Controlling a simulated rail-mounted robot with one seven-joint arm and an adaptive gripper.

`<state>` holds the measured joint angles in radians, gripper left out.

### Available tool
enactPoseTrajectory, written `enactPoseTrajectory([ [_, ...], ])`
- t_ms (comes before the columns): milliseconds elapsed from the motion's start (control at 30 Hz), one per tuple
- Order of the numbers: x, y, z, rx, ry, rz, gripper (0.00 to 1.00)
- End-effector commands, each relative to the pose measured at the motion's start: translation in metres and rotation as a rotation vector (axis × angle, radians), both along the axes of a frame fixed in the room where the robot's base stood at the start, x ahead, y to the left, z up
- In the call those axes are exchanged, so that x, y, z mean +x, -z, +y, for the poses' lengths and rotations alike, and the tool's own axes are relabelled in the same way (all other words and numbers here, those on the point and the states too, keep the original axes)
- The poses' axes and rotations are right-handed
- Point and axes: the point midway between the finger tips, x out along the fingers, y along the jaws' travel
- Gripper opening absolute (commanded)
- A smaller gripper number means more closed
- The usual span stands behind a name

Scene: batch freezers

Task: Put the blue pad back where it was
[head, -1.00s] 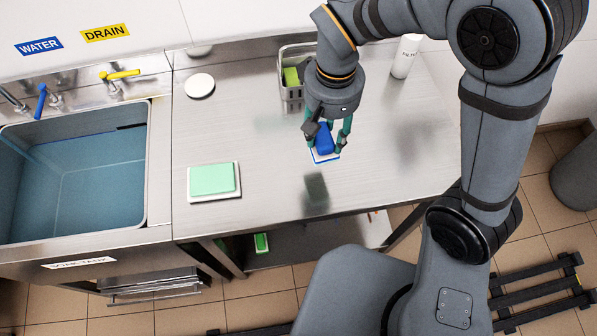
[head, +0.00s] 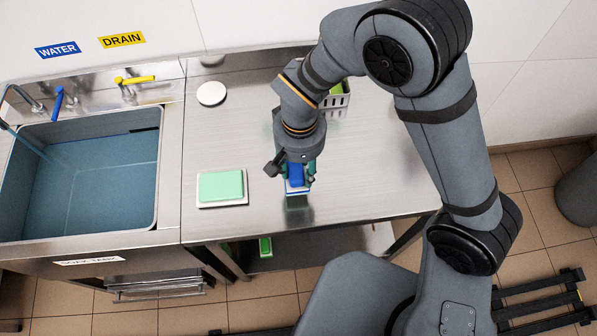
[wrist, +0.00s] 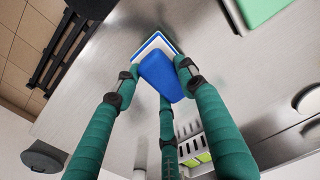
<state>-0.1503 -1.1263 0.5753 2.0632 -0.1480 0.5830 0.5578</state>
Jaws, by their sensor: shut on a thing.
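The blue pad (head: 296,176) has a blue grip block on top and a white and blue base. My gripper (head: 297,178) is shut on its block and holds it over the steel counter (head: 370,190). In the wrist view the green fingers close around the blue block (wrist: 162,76), with the white base (wrist: 154,45) beyond it. A dark reflection lies on the counter just in front of the pad, and I cannot tell how high the pad is. A green pad (head: 220,185) on a white base lies on the counter to the left of my gripper.
A sink (head: 85,180) with water is at the left. A white round disc (head: 211,93) lies at the back of the counter. A grey basket (head: 335,106) with green items stands behind my arm. The counter right of my gripper looks clear.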

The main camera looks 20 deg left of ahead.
Motion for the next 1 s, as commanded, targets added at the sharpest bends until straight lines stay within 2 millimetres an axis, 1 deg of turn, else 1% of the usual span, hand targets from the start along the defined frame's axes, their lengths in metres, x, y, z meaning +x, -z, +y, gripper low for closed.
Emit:
enactPoseTrajectory([
  [133, -0.001, 0.01, 0.002, -0.003, 0.002, 0.001, 0.19],
  [300, -0.001, 0.033, 0.002, -0.003, 0.001, 0.001, 0.19],
  [400, 0.0, 0.04, 0.002, -0.001, 0.001, 0.0, 0.19],
  [667, 0.0, 0.042, 0.002, 0.001, 0.001, 0.0, 0.19],
  [833, 0.0, 0.047, 0.002, 0.001, 0.0, 0.0, 0.19],
  [867, 0.0, 0.045, 0.002, 0.001, 0.0, -0.001, 0.42],
  [1000, 0.0, 0.045, 0.002, 0.0, 0.0, 0.0, 0.5],
])
